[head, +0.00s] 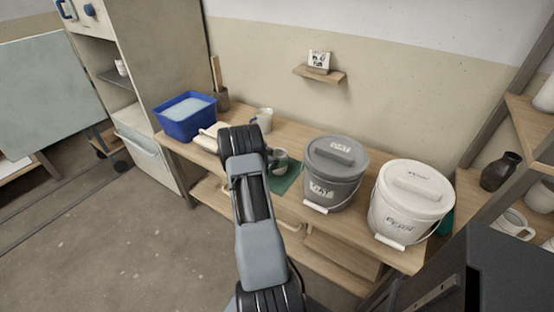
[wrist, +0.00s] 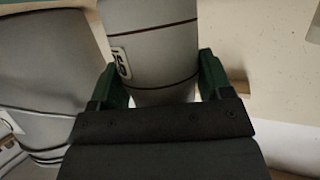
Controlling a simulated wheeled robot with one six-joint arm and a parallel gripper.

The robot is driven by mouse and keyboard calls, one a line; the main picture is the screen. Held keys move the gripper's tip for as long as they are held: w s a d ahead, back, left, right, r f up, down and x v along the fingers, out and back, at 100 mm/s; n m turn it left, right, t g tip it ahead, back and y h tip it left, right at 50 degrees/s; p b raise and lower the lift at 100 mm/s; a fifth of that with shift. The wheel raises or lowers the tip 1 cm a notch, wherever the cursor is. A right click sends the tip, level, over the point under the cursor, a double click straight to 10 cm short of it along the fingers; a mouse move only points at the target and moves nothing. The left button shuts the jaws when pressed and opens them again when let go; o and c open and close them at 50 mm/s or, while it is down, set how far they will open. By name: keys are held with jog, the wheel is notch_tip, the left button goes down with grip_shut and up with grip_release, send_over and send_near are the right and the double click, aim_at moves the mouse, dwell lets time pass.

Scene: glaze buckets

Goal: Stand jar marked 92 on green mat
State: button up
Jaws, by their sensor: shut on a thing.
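The light grey jar (wrist: 152,45) with dark bands sits between the two green fingers of my gripper (wrist: 160,80), which is shut on it. A small white label (wrist: 121,63) with dark digits shows on its side, turned and not clearly readable. In the head view a small grey jar (head: 278,157) shows beside my arm, over the green mat (head: 288,182); my arm hides part of the mat. I cannot tell whether the held jar touches the mat.
A grey lidded bucket (head: 336,172) stands close to the mat's right, with a white lidded bucket (head: 409,204) beyond it. A pale mug (head: 263,120) stands behind. A blue basin (head: 186,116) is at the bench's left end. A small wall shelf (head: 320,74) is above.

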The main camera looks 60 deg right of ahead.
jog(key=o, duration=1.1)
jog(key=shift+w+a+r+p, duration=0.15)
jog(key=shift+r+p, duration=0.15)
jog(key=shift+p, duration=0.3)
jog(key=w+a+r+n+t+y, duration=0.1)
jog(key=a+r+n+y, duration=0.2)
jog(key=a, duration=0.6)
jog(key=w+a+r+n+t+b, duration=0.1)
jog(key=a+r+n, duration=0.1)
jog(key=a+r, duration=0.5)
jog(key=w+a+r+n+t+y, duration=0.1)
jog(key=a+r+n+y, duration=0.15)
jog(key=a, duration=0.85)
jog(key=s+a+r+n+t+y, duration=0.2)
jog(key=a+n, duration=0.5)
jog(key=a, duration=0.4)
jog(key=s+a+r+n+t+y, duration=0.2)
jog(key=s+a+n+y, duration=0.3)
jog(key=a, duration=0.6)
jog(key=s+n+t, duration=0.1)
jog(key=s+n, duration=0.1)
jog(key=n, duration=0.1)
jog(key=shift+a, duration=0.35)
jog(key=shift+w, duration=0.1)
